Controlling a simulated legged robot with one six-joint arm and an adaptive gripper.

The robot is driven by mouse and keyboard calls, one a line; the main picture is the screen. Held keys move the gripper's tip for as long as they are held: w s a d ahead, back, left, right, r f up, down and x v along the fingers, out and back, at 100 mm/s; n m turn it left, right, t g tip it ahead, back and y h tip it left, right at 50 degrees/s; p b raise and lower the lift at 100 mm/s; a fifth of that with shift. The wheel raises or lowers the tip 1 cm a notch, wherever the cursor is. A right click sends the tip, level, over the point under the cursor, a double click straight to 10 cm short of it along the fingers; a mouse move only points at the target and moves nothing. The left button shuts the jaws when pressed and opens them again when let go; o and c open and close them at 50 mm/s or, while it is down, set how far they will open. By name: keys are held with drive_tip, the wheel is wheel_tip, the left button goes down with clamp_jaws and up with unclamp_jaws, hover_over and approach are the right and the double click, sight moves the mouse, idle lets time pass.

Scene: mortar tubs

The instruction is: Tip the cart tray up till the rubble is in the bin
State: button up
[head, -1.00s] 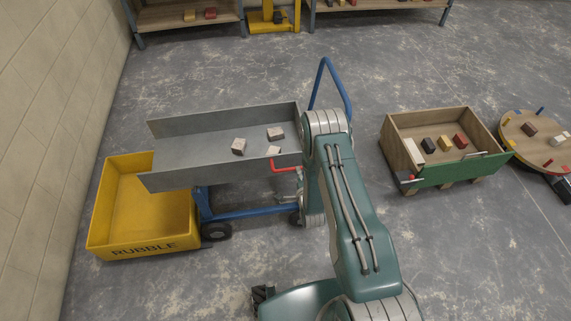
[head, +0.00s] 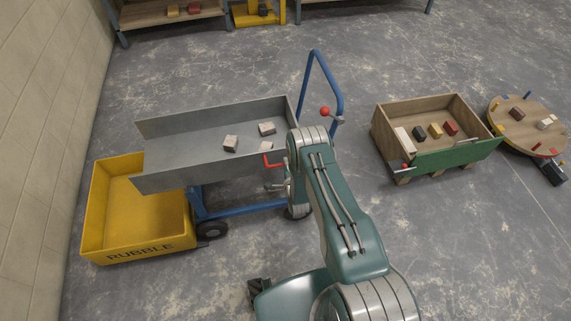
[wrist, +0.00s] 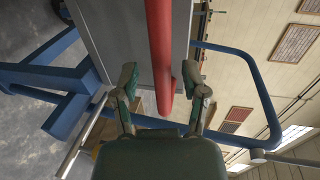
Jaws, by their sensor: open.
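The grey cart tray (head: 180,143) sits on a blue wheeled frame (head: 240,210), its left end over the bin. Several pale rubble pieces (head: 231,143) lie in its right half. The yellow bin (head: 135,215), marked RUBBLE, stands on the floor at the left and looks empty. A red handle (head: 270,163) is on the tray's near right side. In the wrist view, the red bar (wrist: 160,50) runs down between the open fingers of my gripper (wrist: 163,82), close to both; I cannot tell if they touch.
A blue push handle (head: 328,75) with a red knob (head: 324,111) rises at the cart's right. A wooden box with a green front (head: 455,152) and a round table (head: 508,112) stand further right. A wall is at the left. The near floor is open.

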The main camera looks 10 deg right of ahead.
drive_tip(key=shift+w, duration=0.5)
clamp_jaws()
